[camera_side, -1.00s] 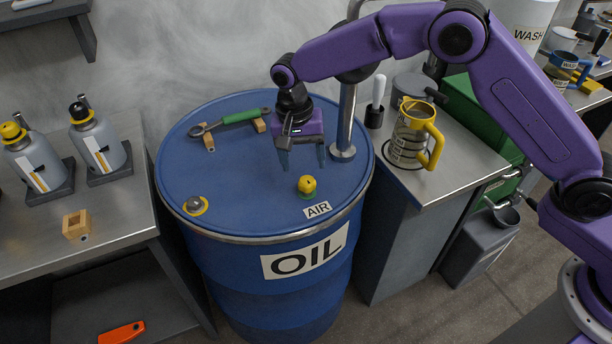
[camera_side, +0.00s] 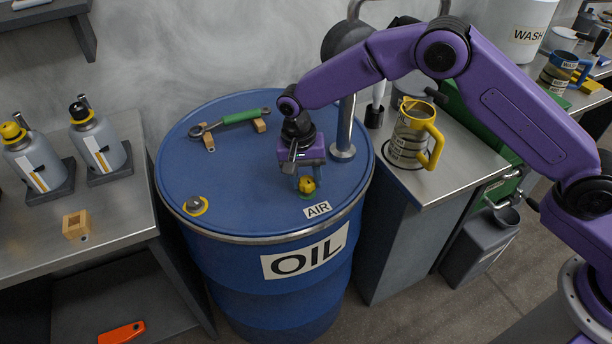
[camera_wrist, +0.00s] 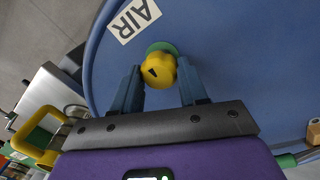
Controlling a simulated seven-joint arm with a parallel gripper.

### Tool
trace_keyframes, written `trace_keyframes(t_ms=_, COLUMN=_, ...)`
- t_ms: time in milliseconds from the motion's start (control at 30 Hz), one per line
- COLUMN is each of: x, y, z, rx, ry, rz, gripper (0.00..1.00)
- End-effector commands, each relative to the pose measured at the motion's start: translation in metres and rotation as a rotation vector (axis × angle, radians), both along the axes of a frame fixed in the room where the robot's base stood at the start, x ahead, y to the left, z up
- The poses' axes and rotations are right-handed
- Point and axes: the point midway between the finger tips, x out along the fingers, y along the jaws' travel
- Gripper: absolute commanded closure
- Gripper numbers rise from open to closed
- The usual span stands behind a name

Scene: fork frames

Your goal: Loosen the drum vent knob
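The drum vent knob (camera_side: 307,185) is small, round and yellow, on a green base by the AIR label (camera_side: 317,209) on top of the blue oil drum (camera_side: 240,190). My gripper (camera_side: 306,184) is low over the drum lid at the knob. In the wrist view the yellow knob (camera_wrist: 158,70) with a dark mark shows between the tips of my two blue fingers (camera_wrist: 160,88). The green base (camera_wrist: 160,47) shows behind the knob.
A green-handled wrench (camera_side: 235,118) lies on wooden blocks at the lid's back. A grey cap with a yellow ring (camera_side: 195,205) sits at the lid's left. The lid's middle is clear.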

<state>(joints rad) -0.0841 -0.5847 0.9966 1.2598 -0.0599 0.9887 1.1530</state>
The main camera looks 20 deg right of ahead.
Motion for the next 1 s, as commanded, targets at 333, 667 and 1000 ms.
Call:
trace_keyframes(t_ms=333, x=-0.0001, y=-0.0002, z=0.0005, rx=-0.001, ry=0.002, rz=0.050, gripper=0.88)
trace_keyframes(t_ms=667, x=-0.0007, y=0.0009, z=0.0006, rx=-0.002, ry=0.001, rz=0.281, gripper=0.88)
trace_keyframes(t_ms=1000, x=-0.0011, y=0.0015, z=0.0007, rx=-0.002, ry=0.001, rz=0.604, gripper=0.88)
